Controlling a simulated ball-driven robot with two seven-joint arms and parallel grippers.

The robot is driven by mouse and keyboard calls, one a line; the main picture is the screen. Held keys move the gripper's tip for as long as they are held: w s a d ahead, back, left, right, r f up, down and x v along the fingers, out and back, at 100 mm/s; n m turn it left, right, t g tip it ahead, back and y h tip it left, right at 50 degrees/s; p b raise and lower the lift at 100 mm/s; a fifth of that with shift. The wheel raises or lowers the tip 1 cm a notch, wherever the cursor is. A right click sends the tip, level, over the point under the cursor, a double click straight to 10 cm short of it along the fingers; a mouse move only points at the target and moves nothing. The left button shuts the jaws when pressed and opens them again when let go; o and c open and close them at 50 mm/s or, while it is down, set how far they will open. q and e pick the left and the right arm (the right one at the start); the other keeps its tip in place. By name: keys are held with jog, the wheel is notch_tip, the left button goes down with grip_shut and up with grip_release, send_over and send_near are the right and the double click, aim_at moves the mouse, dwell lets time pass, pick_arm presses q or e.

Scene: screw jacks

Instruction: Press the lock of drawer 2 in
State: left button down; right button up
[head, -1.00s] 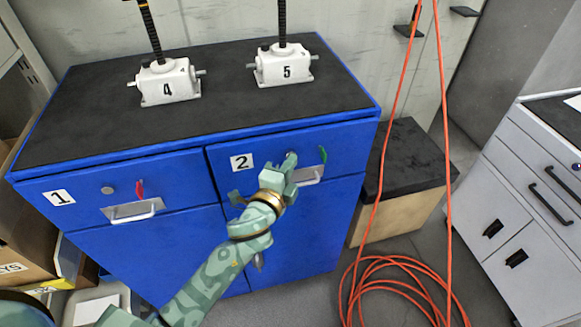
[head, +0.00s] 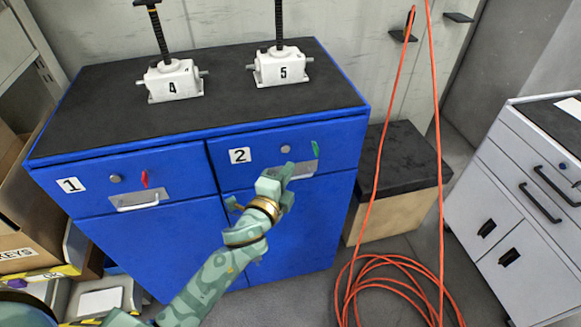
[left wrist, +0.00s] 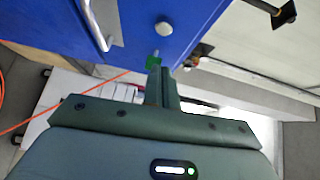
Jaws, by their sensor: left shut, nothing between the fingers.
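Drawer 2 (head: 262,167) is the shut blue upper right drawer of the cabinet, marked with a white 2 label. Its lock (head: 285,149) is a small round silver knob right of the label. It also shows in the left wrist view (left wrist: 164,29), beyond the fingertips; I cannot tell how far it stands out. My left gripper (head: 289,169) is shut and empty, just below the lock in the head view and seemingly apart from it. It partly hides the drawer's handle, which shows in the left wrist view (left wrist: 97,26). A green tag (head: 315,147) is right of the lock.
Drawer 1 (head: 90,199), with a red tag (head: 145,179), is at the left. Screw jacks 4 (head: 172,82) and 5 (head: 280,68) stand on the black cabinet top. An orange cable (head: 436,150) hangs right of the cabinet and coils on the floor.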

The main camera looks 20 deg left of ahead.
pick_arm(q)
jog(key=s, duration=0.8)
jog(key=shift+a, duration=0.35)
jog(key=shift+w+r, duration=0.1)
jog(key=s+f+n+g, duration=0.3)
jog(key=s+f, duration=0.1)
jog(key=f, duration=0.6)
jog(key=s+a+f+n+g, duration=0.1)
jog(key=s+f+n+g, duration=0.2)
jog(key=f, duration=0.7)
jog(key=s+f+n+g, duration=0.25)
jog(key=s+f, duration=0.25)
jog(key=f, duration=0.4)
jog(key=s+a+f+n+g, duration=0.2)
jog(key=s+f, duration=0.3)
jog(key=s, duration=0.5)
jog(key=s+a+f+n+g, duration=0.1)
jog(key=s+f+n+g, duration=0.1)
jog(key=s+f, duration=0.4)
jog(key=s+a+f+n+g+y, duration=0.1)
jog(key=s+f+g, duration=0.3)
jog(key=s, duration=1.1)
jog(key=shift+a+f+n, duration=0.55)
jog(key=shift+a+f, duration=0.3)
jog(key=shift+f, duration=0.05)
